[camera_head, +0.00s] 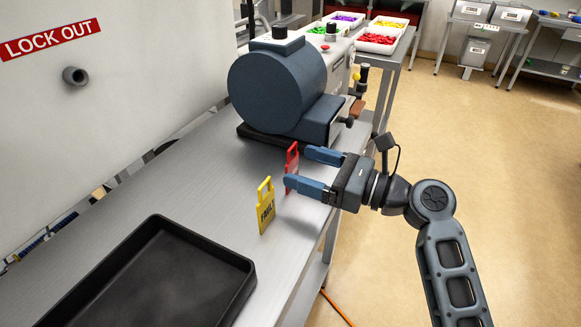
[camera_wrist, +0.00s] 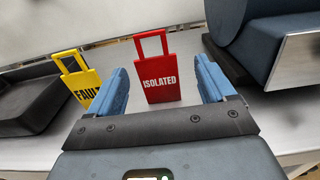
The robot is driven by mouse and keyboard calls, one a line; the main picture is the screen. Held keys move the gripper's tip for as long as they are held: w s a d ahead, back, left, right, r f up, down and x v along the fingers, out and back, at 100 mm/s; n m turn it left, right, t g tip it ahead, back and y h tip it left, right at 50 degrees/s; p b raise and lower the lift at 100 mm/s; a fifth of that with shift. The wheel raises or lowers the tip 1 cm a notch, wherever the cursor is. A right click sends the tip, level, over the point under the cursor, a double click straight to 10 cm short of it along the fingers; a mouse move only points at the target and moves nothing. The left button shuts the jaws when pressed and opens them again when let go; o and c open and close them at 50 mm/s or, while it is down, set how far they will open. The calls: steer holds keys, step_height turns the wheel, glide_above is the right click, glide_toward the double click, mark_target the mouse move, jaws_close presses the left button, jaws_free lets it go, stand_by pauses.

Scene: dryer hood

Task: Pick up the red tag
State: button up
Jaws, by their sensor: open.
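The red tag (camera_head: 291,169) stands upright on the grey table in the head view, near its right edge. In the wrist view the red tag (camera_wrist: 159,79) reads "ISOLATED" and has a loop handle on top. It shows between my two blue fingers, with clear space on both sides. My gripper (camera_head: 306,170) is open and empty, reaching from the right; the near finger hides part of the tag's lower edge in the head view. A yellow tag (camera_head: 266,207) reading "FAULT" stands close by; it also shows at left in the wrist view (camera_wrist: 82,80).
A large blue-grey cylindrical machine (camera_head: 278,92) stands just behind the red tag. A black tray (camera_head: 250,268) lies at the front left. A white panel (camera_head: 130,100) marked "LOCK OUT" rises along the left. Bins of coloured pieces (camera_head: 377,41) stand farther back.

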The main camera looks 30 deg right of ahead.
mark_target(293, 165)
steer(key=x, duration=0.5)
steer(key=shift+a+f, duration=0.1)
steer(key=shift+a, duration=0.15)
steer(key=c, duration=1.1)
